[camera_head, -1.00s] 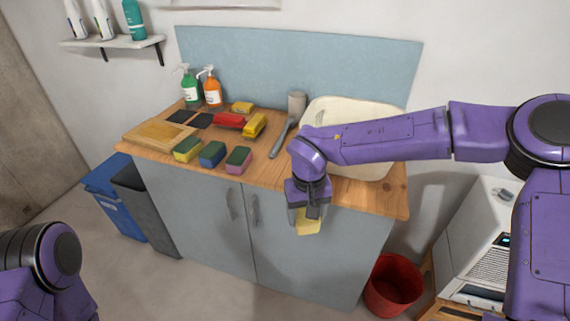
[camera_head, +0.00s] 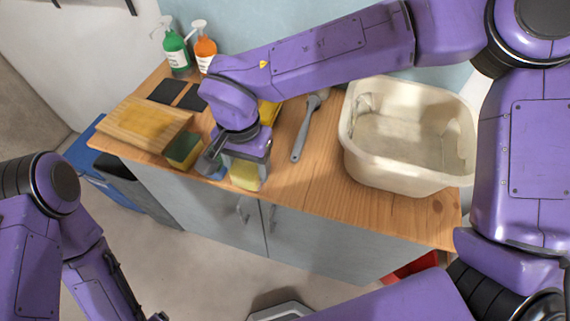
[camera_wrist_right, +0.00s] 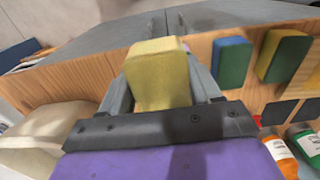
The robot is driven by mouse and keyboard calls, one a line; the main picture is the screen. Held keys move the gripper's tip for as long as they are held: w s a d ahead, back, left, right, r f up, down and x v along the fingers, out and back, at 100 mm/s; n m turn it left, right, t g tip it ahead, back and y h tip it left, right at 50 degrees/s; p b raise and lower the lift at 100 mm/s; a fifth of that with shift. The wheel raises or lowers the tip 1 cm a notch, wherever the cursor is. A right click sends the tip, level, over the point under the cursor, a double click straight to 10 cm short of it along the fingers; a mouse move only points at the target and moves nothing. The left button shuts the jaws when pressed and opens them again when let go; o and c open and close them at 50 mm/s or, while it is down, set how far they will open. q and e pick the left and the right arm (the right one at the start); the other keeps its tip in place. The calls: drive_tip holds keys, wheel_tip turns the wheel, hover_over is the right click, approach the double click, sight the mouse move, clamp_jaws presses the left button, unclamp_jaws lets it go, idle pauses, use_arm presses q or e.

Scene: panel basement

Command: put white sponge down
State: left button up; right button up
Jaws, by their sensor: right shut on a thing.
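My right gripper (camera_head: 242,175) is shut on a pale yellow sponge (camera_head: 245,176) by the front edge of the wooden counter. In the right wrist view the sponge (camera_wrist_right: 160,75) sits between the two fingers, with the counter's front edge and grey cabinet beyond it. I cannot tell whether it touches the counter. No other white sponge shows. My left arm is low at the left; its gripper is out of view.
On the wooden counter (camera_head: 320,185), a yellow-green sponge (camera_head: 184,151) and a mostly hidden blue-green sponge (camera_wrist_right: 231,62) stand beside the gripper. A wooden board (camera_head: 140,124) lies left, a grey tool (camera_head: 304,130) and cream basin (camera_head: 400,180) right. Bare wood shows between tool and basin.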

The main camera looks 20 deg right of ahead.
drive_tip(key=s+d+f+p, duration=0.2)
drive_tip(key=s+d+f, duration=0.1)
drive_tip(key=d, duration=0.4)
hover_over(291, 189)
drive_tip(key=f, duration=0.4)
drive_tip(key=shift+w+a+f, duration=0.1)
drive_tip(key=shift+w+f, duration=0.2)
drive_tip(key=shift+w, duration=0.05)
wheel_tip(291, 189, down, 3)
drive_tip(key=shift+r, duration=0.15)
drive_tip(key=shift+s, duration=0.45)
drive_tip(key=shift+w+f, duration=0.15)
drive_tip(key=shift+f, duration=0.05)
drive_tip(key=o, duration=1)
drive_tip(key=shift+w, duration=0.1)
use_arm(q)
drive_tip(key=s+r, duration=0.2)
drive_tip(key=r, duration=0.1)
drive_tip(key=shift+s+d+r, duration=0.1)
drive_tip(key=shift+s+r, duration=0.1)
drive_tip(key=shift+r, duration=0.05)
use_arm(e)
drive_tip(key=shift+r, duration=0.1)
